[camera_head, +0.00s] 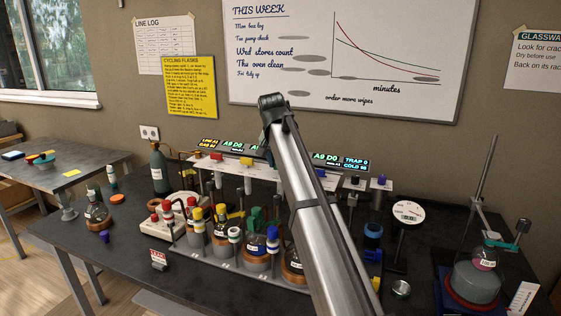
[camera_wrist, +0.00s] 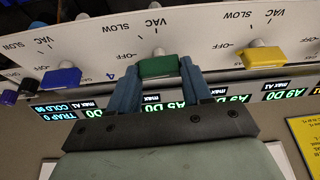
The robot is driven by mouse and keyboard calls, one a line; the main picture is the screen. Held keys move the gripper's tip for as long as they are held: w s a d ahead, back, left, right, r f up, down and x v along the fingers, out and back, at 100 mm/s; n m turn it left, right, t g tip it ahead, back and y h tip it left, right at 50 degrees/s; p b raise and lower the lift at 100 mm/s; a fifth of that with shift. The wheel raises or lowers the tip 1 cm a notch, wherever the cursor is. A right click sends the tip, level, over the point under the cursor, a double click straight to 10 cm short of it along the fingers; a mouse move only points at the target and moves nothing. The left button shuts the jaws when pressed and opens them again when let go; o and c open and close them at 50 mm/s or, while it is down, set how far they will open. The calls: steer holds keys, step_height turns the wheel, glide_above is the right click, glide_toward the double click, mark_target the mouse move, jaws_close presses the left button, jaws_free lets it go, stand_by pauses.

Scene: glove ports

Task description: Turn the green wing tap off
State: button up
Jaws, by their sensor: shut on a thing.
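The green wing tap (camera_wrist: 158,66) sits on the white panel in the wrist view, its long side lying crosswise in the picture. My gripper (camera_wrist: 159,68) is shut on it, one blue-grey finger at each end of the wing. OFF is printed just left of the tap, with VAC and SLOW farther up the panel. I cannot tell for certain which mark the tap points at. In the head view my arm hides the green tap, and only a bit of my gripper (camera_head: 267,151) shows beside the arm.
A blue tap (camera_wrist: 61,78) and a yellow tap (camera_wrist: 264,58) flank the green one on the panel. Lit displays (camera_wrist: 170,108) run along the panel's edge. Flasks with coloured caps, including one with a blue cap (camera_head: 272,239), crowd the bench in front of the panel.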

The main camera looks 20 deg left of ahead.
steer(key=shift+s+f+m, duration=0.1)
steer(key=shift+f+m, duration=0.05)
steer(key=shift+m, duration=0.35)
steer(key=o, duration=1.1)
steer(key=shift+c, duration=0.2)
steer(key=shift+r, duration=0.2)
steer(key=v, duration=1.3)
steer(key=shift+a+r, duration=0.25)
